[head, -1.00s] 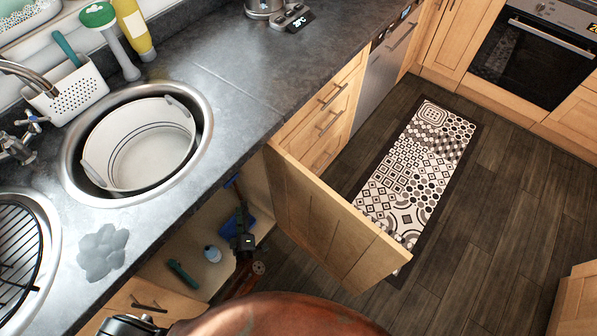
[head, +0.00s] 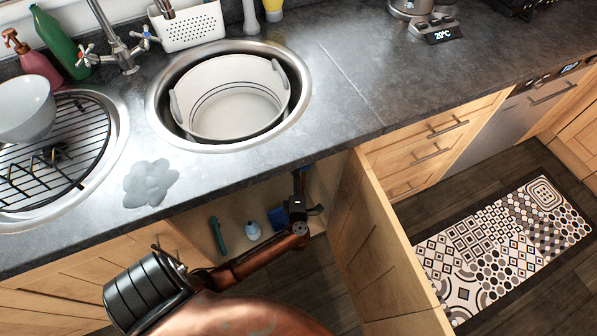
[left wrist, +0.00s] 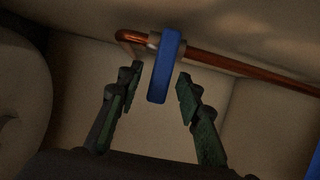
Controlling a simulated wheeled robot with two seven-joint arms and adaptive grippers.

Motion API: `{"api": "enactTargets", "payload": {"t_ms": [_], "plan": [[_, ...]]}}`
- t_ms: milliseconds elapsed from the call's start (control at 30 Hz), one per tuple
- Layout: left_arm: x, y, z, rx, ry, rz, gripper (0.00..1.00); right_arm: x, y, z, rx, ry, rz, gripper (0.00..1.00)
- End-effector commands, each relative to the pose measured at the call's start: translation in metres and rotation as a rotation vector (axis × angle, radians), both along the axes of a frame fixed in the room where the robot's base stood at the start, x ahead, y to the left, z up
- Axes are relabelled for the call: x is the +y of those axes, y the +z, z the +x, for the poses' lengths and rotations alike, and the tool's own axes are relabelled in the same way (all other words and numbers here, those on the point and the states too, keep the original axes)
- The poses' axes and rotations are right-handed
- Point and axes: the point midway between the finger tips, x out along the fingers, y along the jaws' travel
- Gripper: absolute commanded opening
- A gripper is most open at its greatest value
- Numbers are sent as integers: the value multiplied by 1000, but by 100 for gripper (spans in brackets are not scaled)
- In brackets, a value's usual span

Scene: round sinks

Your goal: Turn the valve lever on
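The blue valve lever (left wrist: 165,65) sits on a copper pipe (left wrist: 220,62) inside the cabinet in the left wrist view. My left gripper (left wrist: 159,77) is open there, with one finger on each side of the lever and a visible gap to both. In the head view my left arm reaches into the open cabinet under the sink, and the dark gripper (head: 298,187) is partly hidden below the counter edge. A bit of blue (head: 304,168) shows beside its tip. My right gripper is not in view.
The open cabinet door (head: 375,245) stands to the right of my left arm. The counter edge (head: 240,185) hangs above the arm.

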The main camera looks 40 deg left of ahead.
Motion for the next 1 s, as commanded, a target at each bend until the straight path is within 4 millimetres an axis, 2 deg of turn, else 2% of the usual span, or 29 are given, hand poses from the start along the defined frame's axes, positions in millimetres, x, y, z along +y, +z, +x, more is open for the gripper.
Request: {"api": "enactTargets", "payload": {"t_ms": [367,833,1000], "plan": [[4,0,4,0,-1,0,33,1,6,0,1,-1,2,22],[3,0,4,1,-1,-1,1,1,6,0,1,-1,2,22],[3,0,4,1,-1,-1,0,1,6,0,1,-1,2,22]]}}
